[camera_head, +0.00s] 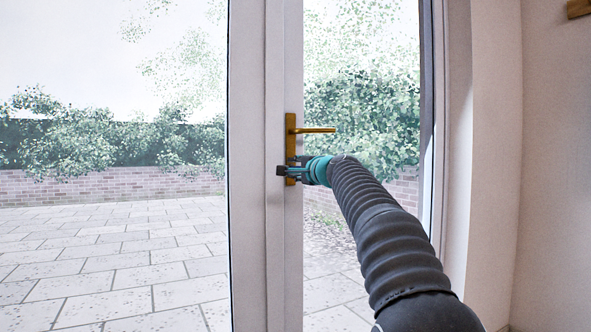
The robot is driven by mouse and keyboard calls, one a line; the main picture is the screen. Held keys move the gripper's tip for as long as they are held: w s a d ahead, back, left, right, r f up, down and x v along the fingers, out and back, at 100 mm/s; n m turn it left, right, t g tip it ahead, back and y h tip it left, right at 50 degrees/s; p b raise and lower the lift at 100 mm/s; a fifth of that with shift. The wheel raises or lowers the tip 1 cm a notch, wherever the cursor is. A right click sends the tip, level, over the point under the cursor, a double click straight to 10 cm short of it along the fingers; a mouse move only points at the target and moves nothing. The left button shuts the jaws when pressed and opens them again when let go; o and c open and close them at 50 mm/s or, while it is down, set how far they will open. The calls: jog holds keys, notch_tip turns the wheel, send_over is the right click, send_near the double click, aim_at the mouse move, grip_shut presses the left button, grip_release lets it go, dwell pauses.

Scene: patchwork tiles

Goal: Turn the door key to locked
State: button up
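A white-framed glass door (283,260) stands in front of me. A brass handle plate (290,130) is on its frame, with a brass lever (316,130) pointing right and level. My gripper (282,170) is at the lower part of the plate, below the lever, reached by my black ribbed arm from the lower right. The gripper covers the spot where a key would sit, so I cannot see the key or how it is turned. The fingers look close together, but I cannot tell whether they are shut on anything.
Glass panes are on both sides of the door frame, showing a paved patio (120,270), a brick wall (110,188) and bushes outside. A plain wall (550,170) stands to the right. A small wooden piece (579,8) is at the upper right corner.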

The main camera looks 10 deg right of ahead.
jog(key=v, duration=1.2)
dwell(0.3)
